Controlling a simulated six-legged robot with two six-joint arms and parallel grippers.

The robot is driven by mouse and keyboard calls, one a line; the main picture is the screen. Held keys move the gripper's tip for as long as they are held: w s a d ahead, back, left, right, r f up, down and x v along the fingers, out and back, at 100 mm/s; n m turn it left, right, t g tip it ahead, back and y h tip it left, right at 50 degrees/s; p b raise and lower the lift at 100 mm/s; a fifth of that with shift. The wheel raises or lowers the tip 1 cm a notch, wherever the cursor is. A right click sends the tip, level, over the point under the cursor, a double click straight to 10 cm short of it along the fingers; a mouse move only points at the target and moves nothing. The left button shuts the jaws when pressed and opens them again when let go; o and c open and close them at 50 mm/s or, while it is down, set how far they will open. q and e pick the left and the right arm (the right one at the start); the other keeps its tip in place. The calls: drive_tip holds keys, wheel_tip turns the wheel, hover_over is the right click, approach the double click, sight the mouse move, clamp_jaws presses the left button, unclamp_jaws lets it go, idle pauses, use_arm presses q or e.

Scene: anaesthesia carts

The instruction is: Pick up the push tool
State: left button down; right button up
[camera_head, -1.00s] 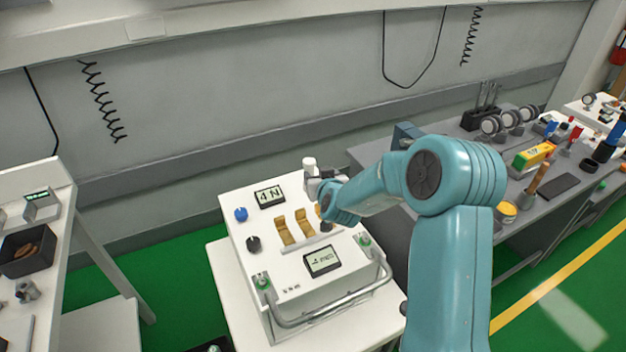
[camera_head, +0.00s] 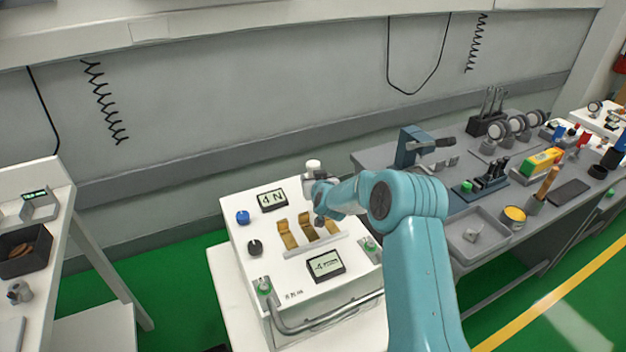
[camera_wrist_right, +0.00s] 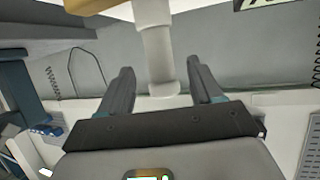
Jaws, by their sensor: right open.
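A pale cylindrical piece (camera_wrist_right: 155,45), which looks like the push tool, reaches down between the fingers of my right gripper (camera_wrist_right: 161,78) in the right wrist view. Gaps show between it and both fingers, so the right gripper is open around it or just before it; the depth is hard to tell. In the head view a white cap (camera_head: 313,166), likely the tool's top, stands at the back edge of the white test box (camera_head: 345,291). My right gripper (camera_head: 318,190) is beside it, small and partly hidden by my arm. My left gripper is not in view.
A grey bench (camera_head: 385,160) with a blue clamp stand (camera_head: 409,148) and several tools is to the right. A white cart (camera_head: 48,205) stands at the left.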

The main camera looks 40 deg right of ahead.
drive_tip(key=x, duration=0.5)
drive_tip(key=shift+f+p, duration=0.1)
drive_tip(key=shift+p, duration=0.25)
drive_tip(key=c, duration=1.2)
